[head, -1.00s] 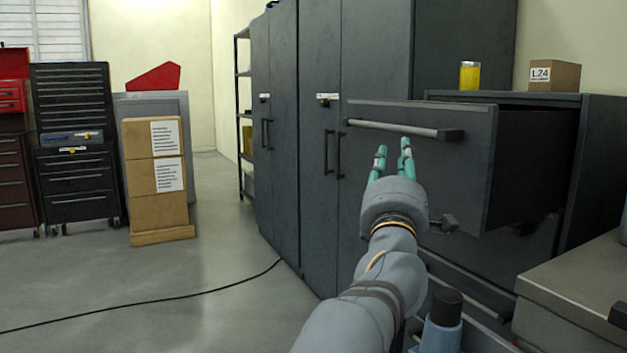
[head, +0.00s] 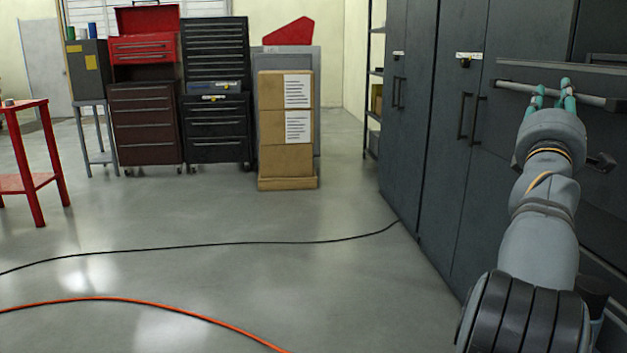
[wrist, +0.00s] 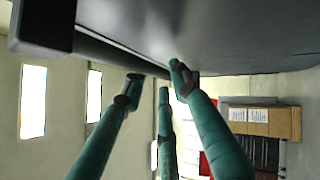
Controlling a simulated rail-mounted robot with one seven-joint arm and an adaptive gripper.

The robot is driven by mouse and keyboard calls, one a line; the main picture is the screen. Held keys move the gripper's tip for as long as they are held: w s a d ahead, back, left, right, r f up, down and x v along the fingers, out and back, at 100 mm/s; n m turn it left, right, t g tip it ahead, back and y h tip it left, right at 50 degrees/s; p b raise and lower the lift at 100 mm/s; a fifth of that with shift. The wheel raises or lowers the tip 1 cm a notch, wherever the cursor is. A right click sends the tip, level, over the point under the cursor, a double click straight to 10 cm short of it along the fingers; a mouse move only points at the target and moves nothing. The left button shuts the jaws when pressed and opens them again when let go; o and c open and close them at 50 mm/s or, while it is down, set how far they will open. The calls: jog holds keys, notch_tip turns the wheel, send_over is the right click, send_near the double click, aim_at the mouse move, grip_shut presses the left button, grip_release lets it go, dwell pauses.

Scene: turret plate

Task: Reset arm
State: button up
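My gripper (head: 552,92) has teal fingers and is at the right in the head view, in front of the handle (head: 516,88) of a dark grey drawer (head: 612,130). In the wrist view my gripper (wrist: 158,88) shows its fingers spread apart with nothing held between them. The drawer front fills the top of that view, with its bar handle (wrist: 110,56) close to the fingertips. I cannot tell whether a finger touches the handle. My arm reaches forward and up from the lower right. The inside of the drawer is out of view.
Tall dark cabinets (head: 445,150) stand left of the drawer. Stacked cardboard boxes (head: 285,125), a black tool chest (head: 216,95) and a red tool chest (head: 145,100) stand at the back. A red table (head: 40,182) is at the left. Black and orange cables (head: 130,301) cross the open floor.

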jog(key=shift+x, duration=1.25)
jog(key=shift+s+a, duration=0.1)
jog(key=v, duration=1.1)
jog(key=shift+s+f, duration=0.25)
jog(key=shift+a, duration=0.15)
jog(key=shift+x, duration=5.95)
jog(key=shift+d+r, duration=0.1)
jog(key=shift+d, duration=0.1)
